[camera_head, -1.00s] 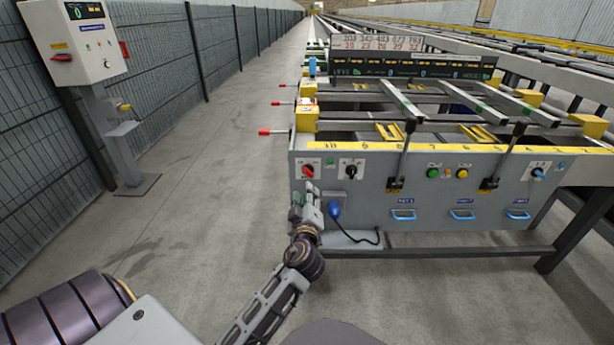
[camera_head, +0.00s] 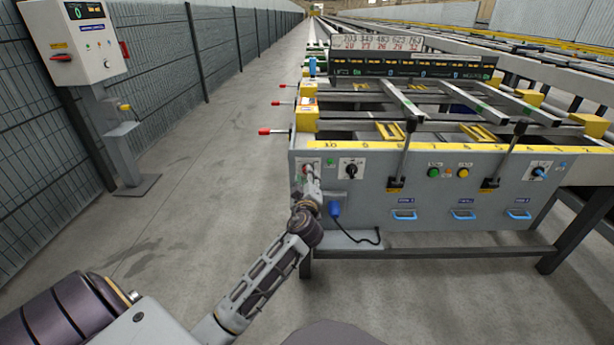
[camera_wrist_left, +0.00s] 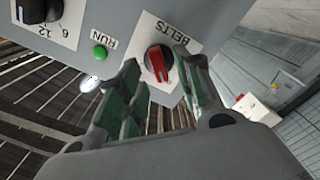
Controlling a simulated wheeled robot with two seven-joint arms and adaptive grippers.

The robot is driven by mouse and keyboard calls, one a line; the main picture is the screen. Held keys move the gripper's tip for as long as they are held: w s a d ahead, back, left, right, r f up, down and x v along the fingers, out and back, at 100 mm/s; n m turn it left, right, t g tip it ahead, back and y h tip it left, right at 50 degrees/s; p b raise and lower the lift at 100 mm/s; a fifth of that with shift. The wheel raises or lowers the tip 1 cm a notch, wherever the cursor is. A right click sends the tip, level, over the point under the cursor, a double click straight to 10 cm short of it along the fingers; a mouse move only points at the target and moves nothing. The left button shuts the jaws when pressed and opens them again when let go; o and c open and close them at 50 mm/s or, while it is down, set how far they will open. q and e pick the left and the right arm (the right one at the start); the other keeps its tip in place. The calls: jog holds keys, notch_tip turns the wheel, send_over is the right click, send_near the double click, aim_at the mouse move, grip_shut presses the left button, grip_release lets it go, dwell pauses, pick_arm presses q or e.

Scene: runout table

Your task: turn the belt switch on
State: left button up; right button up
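The belt switch is a red and black rotary knob (camera_wrist_left: 159,62) on a white plate marked BELTS, seen upside down in the left wrist view. Its red bar lies roughly along the picture's vertical. My right gripper is not in view.
A green RUN lamp (camera_wrist_left: 100,52) and a black rotary selector (camera_head: 351,168) sit beside the switch. A blue plug (camera_head: 335,208) with a cable is just below. A control box (camera_head: 85,40) stands at left by the fence. The aisle floor (camera_head: 220,150) is clear.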

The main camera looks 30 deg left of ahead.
pick_arm(q)
jog(key=shift+x, duration=1.15)
grip_shut()
